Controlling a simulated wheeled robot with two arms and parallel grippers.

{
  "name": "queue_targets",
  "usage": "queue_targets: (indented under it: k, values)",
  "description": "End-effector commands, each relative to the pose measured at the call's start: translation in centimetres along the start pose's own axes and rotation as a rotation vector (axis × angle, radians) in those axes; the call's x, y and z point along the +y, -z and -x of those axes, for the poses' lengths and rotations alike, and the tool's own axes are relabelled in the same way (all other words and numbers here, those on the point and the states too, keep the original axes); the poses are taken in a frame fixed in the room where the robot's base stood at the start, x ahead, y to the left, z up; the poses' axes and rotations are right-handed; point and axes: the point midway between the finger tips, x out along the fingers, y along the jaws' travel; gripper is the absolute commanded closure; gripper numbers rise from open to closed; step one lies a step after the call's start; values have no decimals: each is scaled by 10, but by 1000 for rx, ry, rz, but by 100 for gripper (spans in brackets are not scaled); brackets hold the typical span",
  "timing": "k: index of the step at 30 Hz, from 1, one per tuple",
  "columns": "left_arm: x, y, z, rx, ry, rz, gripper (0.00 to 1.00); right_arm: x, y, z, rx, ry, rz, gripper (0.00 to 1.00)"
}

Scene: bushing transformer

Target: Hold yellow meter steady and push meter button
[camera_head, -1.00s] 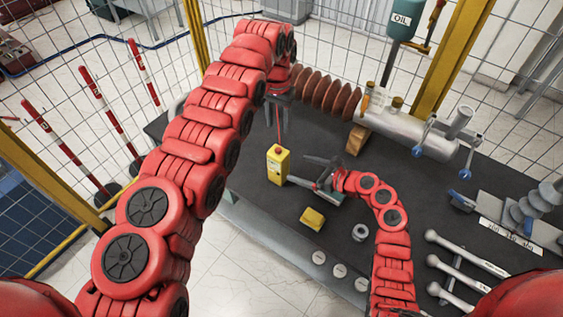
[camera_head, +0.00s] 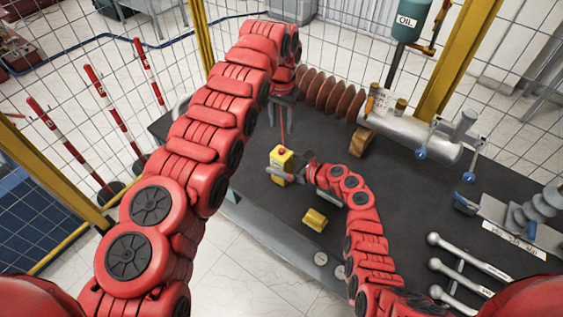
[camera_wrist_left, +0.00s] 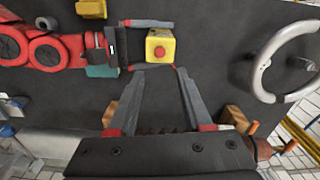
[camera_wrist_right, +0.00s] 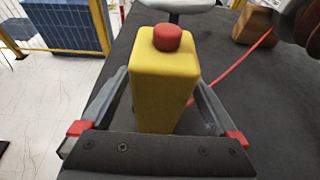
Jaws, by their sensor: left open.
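The yellow meter (camera_head: 281,168) stands upright on the dark table with a red button (camera_head: 281,150) on top. In the right wrist view the meter (camera_wrist_right: 163,95) is between the fingers of my right gripper (camera_wrist_right: 160,80). In the left wrist view those fingers lie along two sides of the meter (camera_wrist_left: 153,34), with slim gaps, so the right gripper looks open. My left gripper (camera_head: 287,124) is open and empty, pointing down above and just behind the meter. Its fingertips (camera_wrist_left: 155,70) show below the red button (camera_wrist_left: 160,52) in the left wrist view.
A red cable (camera_wrist_right: 235,68) runs from the meter across the table. A brown ribbed bushing (camera_head: 330,92) and wooden block (camera_head: 361,140) lie behind. A small yellow block (camera_head: 314,219) sits in front. Wire fencing surrounds the table.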

Motion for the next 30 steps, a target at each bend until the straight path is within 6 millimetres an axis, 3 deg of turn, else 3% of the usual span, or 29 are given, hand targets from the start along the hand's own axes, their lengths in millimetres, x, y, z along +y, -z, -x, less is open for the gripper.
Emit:
queue_targets:
  k: [2, 15, 18, 26, 30]
  values:
    - [0, 0, 0, 0, 0, 0, 50, 0, 0, 0, 0, 0, 0, 22]
    - [0, 0, 0, 0, 0, 0, 50, 0, 0, 0, -1, 0, 0, 100]
    - [0, 0, 0, 0, 0, 0, 54, 0, 0, 0, -1, 1, 0, 100]
    - [0, 0, 0, 0, 0, 0, 100, 0, 0, 0, -1, 1, 0, 100]
    - [0, 0, 0, 0, 0, 0, 100, 0, 0, 0, -1, 1, 0, 100]
